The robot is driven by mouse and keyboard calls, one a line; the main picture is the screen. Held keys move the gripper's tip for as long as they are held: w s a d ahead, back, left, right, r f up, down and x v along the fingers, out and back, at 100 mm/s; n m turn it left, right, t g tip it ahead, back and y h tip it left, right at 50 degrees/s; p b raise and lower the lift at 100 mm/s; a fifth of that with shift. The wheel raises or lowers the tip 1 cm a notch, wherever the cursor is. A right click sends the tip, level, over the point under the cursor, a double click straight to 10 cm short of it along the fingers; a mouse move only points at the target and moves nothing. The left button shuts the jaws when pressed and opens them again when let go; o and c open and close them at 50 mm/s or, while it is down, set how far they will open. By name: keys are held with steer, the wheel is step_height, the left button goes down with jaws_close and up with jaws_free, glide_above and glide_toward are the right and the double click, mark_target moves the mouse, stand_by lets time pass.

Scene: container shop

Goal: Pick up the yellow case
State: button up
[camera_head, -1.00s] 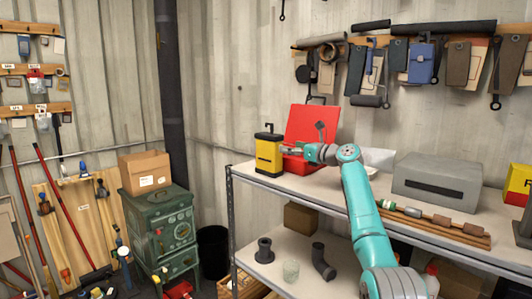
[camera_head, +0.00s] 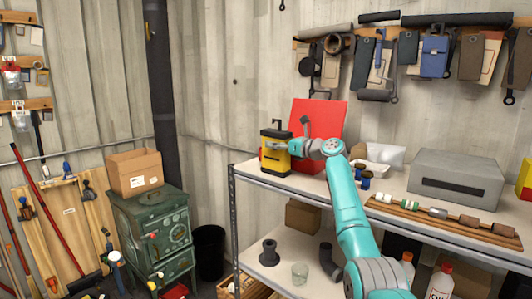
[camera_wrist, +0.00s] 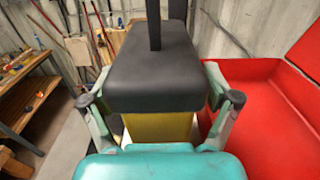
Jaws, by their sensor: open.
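The yellow case (camera_head: 276,162), with a black top and a handle, stands upright on the shelf's upper board near its left end. In the wrist view its black lid (camera_wrist: 155,80) fills the middle, with a strip of yellow body below. My gripper (camera_head: 286,146) is open at the case's upper part. In the wrist view my gripper (camera_wrist: 160,88) has one finger on each side of the case. I cannot tell whether either finger touches it. The lower part of the case is mostly hidden in the wrist view.
An open red box (camera_head: 318,120) stands close to the right of the case and beside my right finger. A grey box (camera_head: 455,178) and a wooden rack of rollers (camera_head: 440,222) lie further right on the shelf. A green stove (camera_head: 152,232) stands left of the shelf.

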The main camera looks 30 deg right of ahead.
steer(key=shift+w, duration=0.15)
steer(key=shift+a, duration=0.15)
steer(key=c, duration=1.5)
steer(key=shift+c, duration=0.2)
steer(key=shift+r, duration=0.1)
